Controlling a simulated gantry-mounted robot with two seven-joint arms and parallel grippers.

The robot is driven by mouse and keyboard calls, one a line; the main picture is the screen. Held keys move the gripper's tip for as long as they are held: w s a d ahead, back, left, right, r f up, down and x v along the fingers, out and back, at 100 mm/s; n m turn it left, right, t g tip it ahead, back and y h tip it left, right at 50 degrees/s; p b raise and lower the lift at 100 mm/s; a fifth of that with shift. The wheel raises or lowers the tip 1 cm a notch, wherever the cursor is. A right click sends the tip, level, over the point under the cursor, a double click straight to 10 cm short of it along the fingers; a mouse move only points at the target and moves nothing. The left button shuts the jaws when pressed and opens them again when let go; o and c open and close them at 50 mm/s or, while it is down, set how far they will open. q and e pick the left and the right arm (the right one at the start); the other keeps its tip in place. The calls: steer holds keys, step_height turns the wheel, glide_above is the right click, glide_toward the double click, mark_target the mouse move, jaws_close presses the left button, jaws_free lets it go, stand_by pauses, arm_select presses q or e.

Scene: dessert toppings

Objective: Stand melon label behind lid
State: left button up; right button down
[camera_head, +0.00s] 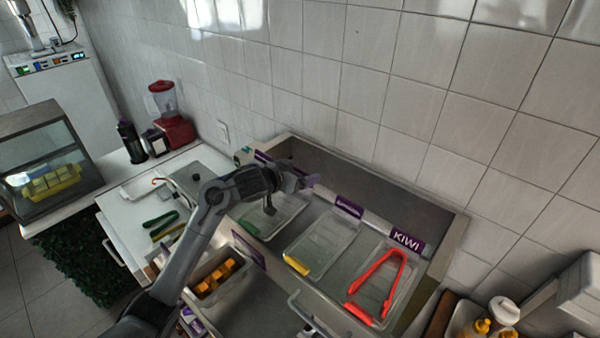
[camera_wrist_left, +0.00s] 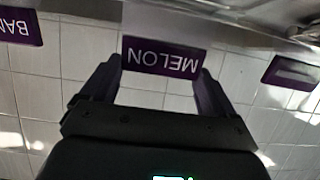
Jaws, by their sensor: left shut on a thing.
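The melon label is a small purple plate with white letters; it reads MELON upside down in the left wrist view (camera_wrist_left: 160,57). My left gripper (camera_wrist_left: 158,75) is shut on it, with a finger at each end of the plate. In the head view my left gripper (camera_head: 292,180) is above the back of the topping counter, behind the left clear lid (camera_head: 285,212); a purple sliver of the label (camera_head: 312,180) shows at its fingers. I cannot tell whether the label touches the ledge. My right gripper is not in view.
A middle clear bin (camera_head: 318,245) and a right one with red tongs (camera_head: 380,285) stand alongside. The KIWI label (camera_head: 408,242) and another purple label (camera_head: 349,207) stand behind them. The tiled wall (camera_head: 330,120) rises close behind the counter.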

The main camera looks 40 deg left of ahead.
arm_select(q)
steer(key=shift+f, duration=0.15)
steer(key=shift+f, duration=0.35)
steer(key=o, duration=0.8)
steer(key=shift+s+r, duration=0.1)
steer(key=shift+r, duration=0.55)
steer(key=v, duration=1.1)
steer(key=shift+s+p, duration=0.35)
steer(key=shift+p, duration=0.1)
steer(key=shift+r, duration=0.15)
